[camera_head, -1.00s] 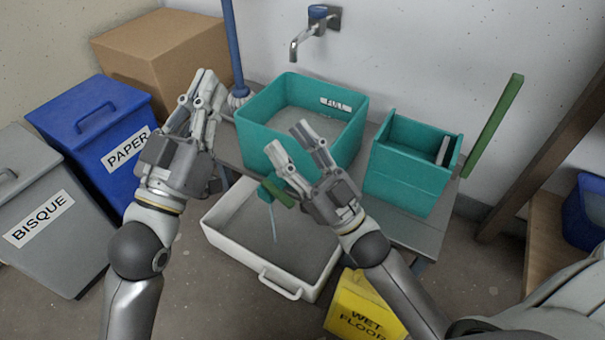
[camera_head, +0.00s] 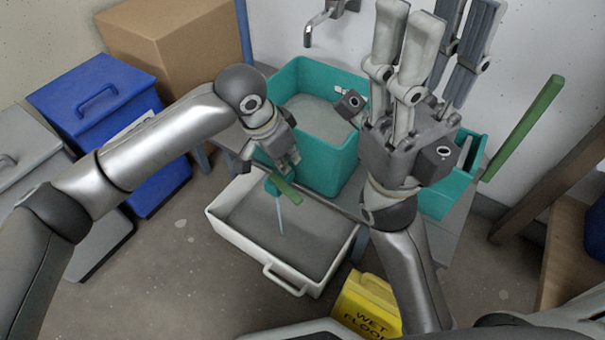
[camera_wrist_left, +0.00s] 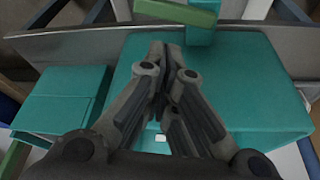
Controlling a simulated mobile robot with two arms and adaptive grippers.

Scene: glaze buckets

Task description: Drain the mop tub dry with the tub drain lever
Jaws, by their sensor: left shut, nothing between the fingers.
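The teal mop tub (camera_head: 345,160) stands on a low grey bench with grey liquid inside. A green drain lever (camera_head: 285,189) sits on the teal spout at its lower front, and a thin pale stream (camera_head: 281,217) runs down from it. In the left wrist view the lever (camera_wrist_left: 178,11) is at the top, beyond the fingertips. My left gripper (camera_head: 284,163) is shut and empty, close above the lever; contact cannot be told. Its fingers (camera_wrist_left: 160,48) show against the tub wall in the wrist view. My right gripper (camera_head: 437,22) is raised, open and empty, before the second teal tub.
A white basin (camera_head: 240,240) lies on the floor under the spout. A yellow wet-floor sign (camera_head: 366,305) stands beside it. Blue bin (camera_head: 70,100), cardboard box (camera_head: 165,45) and tap (camera_head: 322,18) are behind.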

